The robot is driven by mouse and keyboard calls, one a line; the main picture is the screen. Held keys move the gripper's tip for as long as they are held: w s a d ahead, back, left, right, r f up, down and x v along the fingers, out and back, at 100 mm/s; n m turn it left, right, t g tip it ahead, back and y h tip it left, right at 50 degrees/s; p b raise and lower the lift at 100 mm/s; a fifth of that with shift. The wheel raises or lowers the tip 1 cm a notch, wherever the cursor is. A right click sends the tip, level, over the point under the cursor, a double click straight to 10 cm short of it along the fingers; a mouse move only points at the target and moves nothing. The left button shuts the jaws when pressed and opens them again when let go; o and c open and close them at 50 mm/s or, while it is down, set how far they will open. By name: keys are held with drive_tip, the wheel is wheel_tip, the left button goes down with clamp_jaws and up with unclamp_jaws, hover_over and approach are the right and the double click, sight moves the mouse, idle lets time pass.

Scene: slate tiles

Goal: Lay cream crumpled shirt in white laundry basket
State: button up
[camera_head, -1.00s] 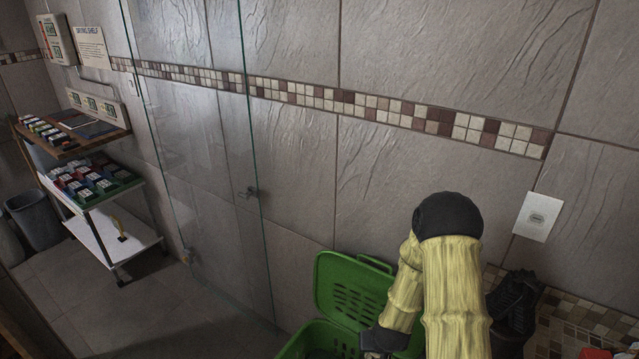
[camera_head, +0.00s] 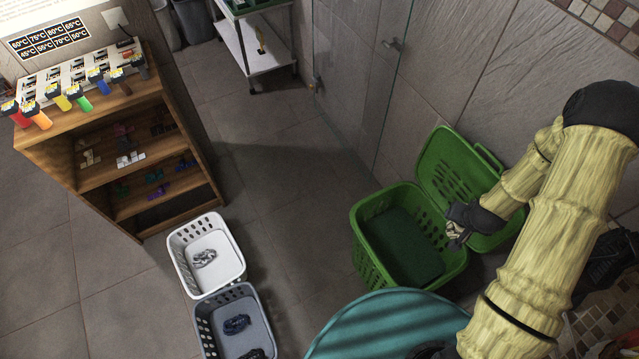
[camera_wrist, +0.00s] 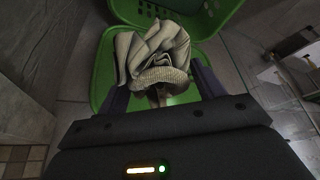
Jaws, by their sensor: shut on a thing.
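My gripper (camera_head: 456,232) is shut on the cream crumpled shirt (camera_wrist: 153,56), which fills the space between the fingers in the wrist view. In the head view only a small part of the shirt (camera_head: 454,229) shows at the fingertips, by the right side of the open green basket. The white laundry basket (camera_head: 182,243) stands on the floor left of centre, well apart from my gripper. A light grey and white crumpled cloth (camera_head: 204,259) lies in it.
The open green basket (camera_head: 362,249) has its lid raised against the wall. A grey basket (camera_head: 207,327) with dark clothes adjoins the white one. A teal round surface (camera_head: 375,325) is in front. A wooden shelf (camera_head: 40,150) stands left. Floor between the white and green baskets is clear.

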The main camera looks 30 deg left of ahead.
wheel_tip(320, 180, up, 12)
drive_tip(key=p, duration=1)
drive_tip(key=shift+r+p, duration=0.15)
drive_tip(key=shift+p, duration=0.15)
